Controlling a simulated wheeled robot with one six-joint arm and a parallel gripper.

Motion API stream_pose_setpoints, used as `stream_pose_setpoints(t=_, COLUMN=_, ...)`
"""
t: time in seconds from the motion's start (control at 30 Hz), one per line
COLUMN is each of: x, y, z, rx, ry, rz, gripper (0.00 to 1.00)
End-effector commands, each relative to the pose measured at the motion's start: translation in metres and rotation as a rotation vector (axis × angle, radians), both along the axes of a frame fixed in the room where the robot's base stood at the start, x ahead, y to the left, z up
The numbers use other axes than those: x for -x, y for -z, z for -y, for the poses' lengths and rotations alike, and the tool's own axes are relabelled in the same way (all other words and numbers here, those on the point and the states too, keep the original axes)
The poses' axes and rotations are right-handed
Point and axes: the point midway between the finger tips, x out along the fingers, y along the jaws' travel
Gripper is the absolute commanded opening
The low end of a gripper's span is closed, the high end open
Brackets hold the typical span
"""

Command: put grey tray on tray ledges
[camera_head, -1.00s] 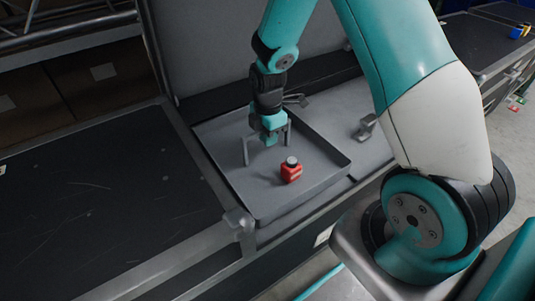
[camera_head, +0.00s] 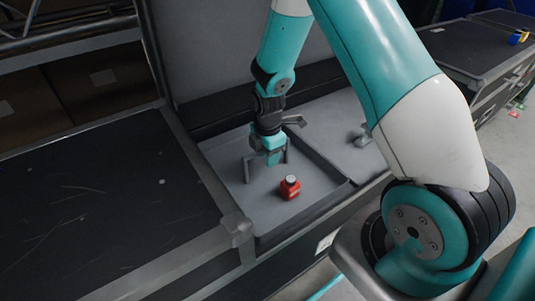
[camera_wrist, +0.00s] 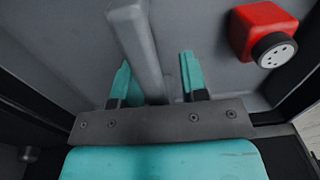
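The grey tray (camera_head: 325,184) has low walls and an upright bar handle (camera_wrist: 140,45). It sits low in the frame opening of the grey counter, its rim near the surrounding edges. The ledges under it are hidden, so I cannot see the contact. My gripper (camera_head: 275,160) is down at the handle. In the wrist view its two teal fingers (camera_wrist: 157,75) stand either side of the bar, with a visible gap on the right, so it looks open around the handle.
A dark scratched worktop (camera_head: 100,200) lies left of the tray, with a metal corner post (camera_head: 237,228) at the tray's front left. A grey upright panel (camera_head: 220,50) stands behind. A metal latch (camera_head: 362,137) is to the right. Another dark case (camera_head: 470,45) is far right.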

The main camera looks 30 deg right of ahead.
Motion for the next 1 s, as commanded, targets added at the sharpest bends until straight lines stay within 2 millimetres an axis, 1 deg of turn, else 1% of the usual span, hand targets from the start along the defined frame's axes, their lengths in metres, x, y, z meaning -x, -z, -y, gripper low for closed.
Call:
stream_pose_setpoints(t=0.23, x=0.000, y=-0.002, z=0.000, rx=0.000, ry=0.000, rz=0.000, gripper=0.40)
stream_pose_setpoints(t=0.33, x=0.000, y=-0.011, z=0.000, rx=0.000, ry=0.000, rz=0.001, gripper=0.40)
stream_pose_setpoints(t=0.47, x=-0.001, y=-0.036, z=0.000, rx=0.000, ry=0.000, rz=0.003, gripper=0.40)
stream_pose_setpoints(t=0.6, x=-0.001, y=-0.069, z=0.000, rx=0.000, ry=0.000, rz=0.003, gripper=0.40)
stream_pose_setpoints(t=0.7, x=-0.001, y=-0.090, z=0.000, rx=0.000, ry=0.000, rz=0.003, gripper=0.40)
stream_pose_setpoints(t=0.8, x=-0.001, y=-0.106, z=0.000, rx=0.000, ry=0.000, rz=0.002, gripper=0.40)
stream_pose_setpoints(t=1.0, x=0.000, y=-0.125, z=-0.003, rx=-0.004, ry=0.009, rz=0.003, gripper=0.40)
